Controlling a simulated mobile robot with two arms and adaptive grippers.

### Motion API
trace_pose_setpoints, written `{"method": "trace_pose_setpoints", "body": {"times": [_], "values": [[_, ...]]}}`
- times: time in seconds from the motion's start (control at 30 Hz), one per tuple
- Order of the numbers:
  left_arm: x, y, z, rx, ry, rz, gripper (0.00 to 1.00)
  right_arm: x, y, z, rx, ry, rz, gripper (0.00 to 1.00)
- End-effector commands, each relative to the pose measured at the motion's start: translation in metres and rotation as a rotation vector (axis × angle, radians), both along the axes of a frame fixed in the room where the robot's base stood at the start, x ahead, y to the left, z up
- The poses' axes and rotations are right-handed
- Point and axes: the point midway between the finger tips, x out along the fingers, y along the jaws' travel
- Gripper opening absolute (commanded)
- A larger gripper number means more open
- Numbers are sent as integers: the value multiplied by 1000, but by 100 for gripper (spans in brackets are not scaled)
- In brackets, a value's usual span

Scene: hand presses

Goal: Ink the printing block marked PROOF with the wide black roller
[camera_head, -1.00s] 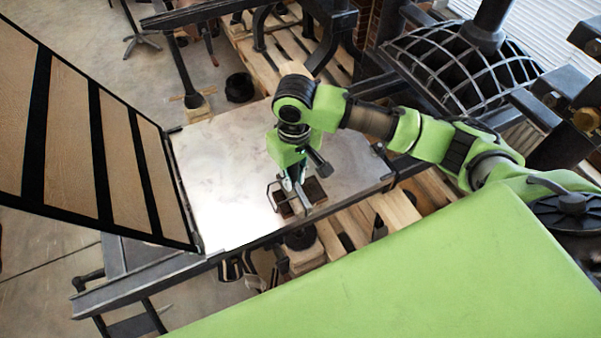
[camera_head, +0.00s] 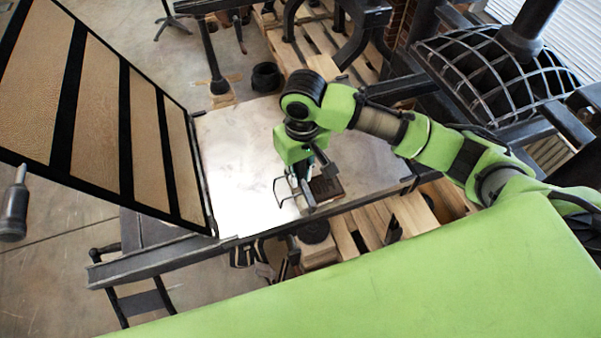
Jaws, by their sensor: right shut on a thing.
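My right gripper (camera_head: 301,178) points down over the pale metal bed (camera_head: 240,160). It is shut on a roller (camera_head: 307,199), which shows as a narrow dark grey bar with a thin wire frame sticking out to its left. A small brown block (camera_head: 328,189) lies on the bed near its front edge. The roller is at the block's left end and hides part of it. I cannot tell whether the roller touches the block, and no marking on the block can be read. My left gripper is not in view.
A hinged frame with tan panels and black bars (camera_head: 125,115) stands raised along the bed's left side. A dark rail (camera_head: 165,263) runs along the front edge. A domed metal cage (camera_head: 495,75) is at the upper right. The bed's left and back are clear.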

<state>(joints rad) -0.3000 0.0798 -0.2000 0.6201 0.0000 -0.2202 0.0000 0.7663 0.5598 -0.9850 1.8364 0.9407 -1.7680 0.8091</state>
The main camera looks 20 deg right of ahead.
Motion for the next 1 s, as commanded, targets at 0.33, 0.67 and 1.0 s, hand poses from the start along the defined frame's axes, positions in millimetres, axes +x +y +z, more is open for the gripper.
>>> {"method": "trace_pose_setpoints", "body": {"times": [0.33, 0.67, 1.0], "values": [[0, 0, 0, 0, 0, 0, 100, 1, 1, 29, 3, -5, 0, 0], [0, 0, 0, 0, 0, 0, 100, 1, 1, 48, 3, -4, 1, 0], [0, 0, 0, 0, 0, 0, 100, 1, 0, 48, 2, -3, 1, 0]]}}
